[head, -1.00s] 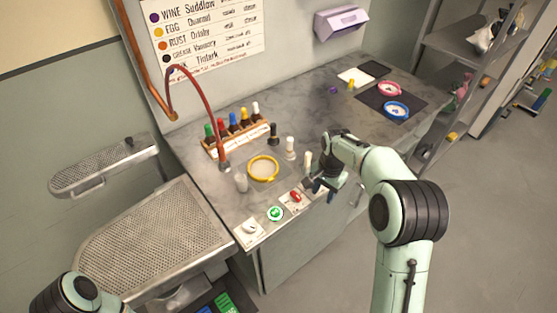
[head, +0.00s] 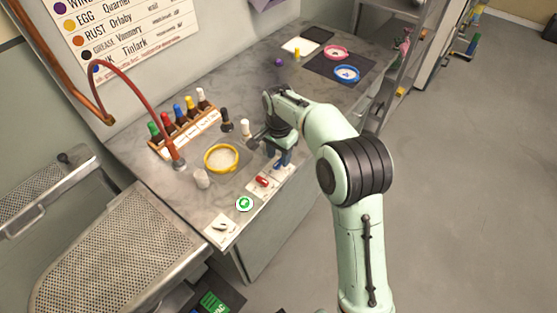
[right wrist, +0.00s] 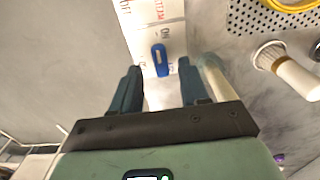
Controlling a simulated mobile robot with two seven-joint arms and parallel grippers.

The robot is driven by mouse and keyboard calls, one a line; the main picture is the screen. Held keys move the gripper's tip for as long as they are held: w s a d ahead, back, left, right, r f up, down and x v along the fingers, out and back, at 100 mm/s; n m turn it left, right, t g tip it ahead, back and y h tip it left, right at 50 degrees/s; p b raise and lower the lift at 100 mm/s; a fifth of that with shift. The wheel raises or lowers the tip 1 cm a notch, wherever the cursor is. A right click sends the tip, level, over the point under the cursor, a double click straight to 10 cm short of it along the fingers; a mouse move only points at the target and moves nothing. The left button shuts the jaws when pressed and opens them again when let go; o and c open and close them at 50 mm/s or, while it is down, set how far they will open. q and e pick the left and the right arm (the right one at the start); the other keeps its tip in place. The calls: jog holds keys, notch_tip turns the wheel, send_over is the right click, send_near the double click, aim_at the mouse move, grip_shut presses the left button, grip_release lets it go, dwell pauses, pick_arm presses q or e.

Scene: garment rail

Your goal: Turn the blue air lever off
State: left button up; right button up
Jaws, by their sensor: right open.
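The blue lever (right wrist: 160,52) shows in the right wrist view on a white label plate (right wrist: 158,20) with red lettering. It lies lengthwise, between the two fingertips in the picture. My right gripper (right wrist: 160,74) is open, with one dark blue finger on each side of the lever. I cannot tell whether the fingers reach down around it or hover above it. In the head view my right gripper (head: 280,158) is over the front edge of the counter, just right of the red lever (head: 262,181), and mostly hides the blue lever. My left gripper is out of view.
A green round button (head: 244,203) and a white switch plate (head: 222,229) lie along the front edge. A yellow-rimmed ring (head: 221,158), a white-topped tool (head: 246,128) and a rack of coloured bottles (head: 186,134) stand behind.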

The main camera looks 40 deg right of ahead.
aim_at(279, 165)
jog(key=shift+f, duration=1.15)
grip_shut()
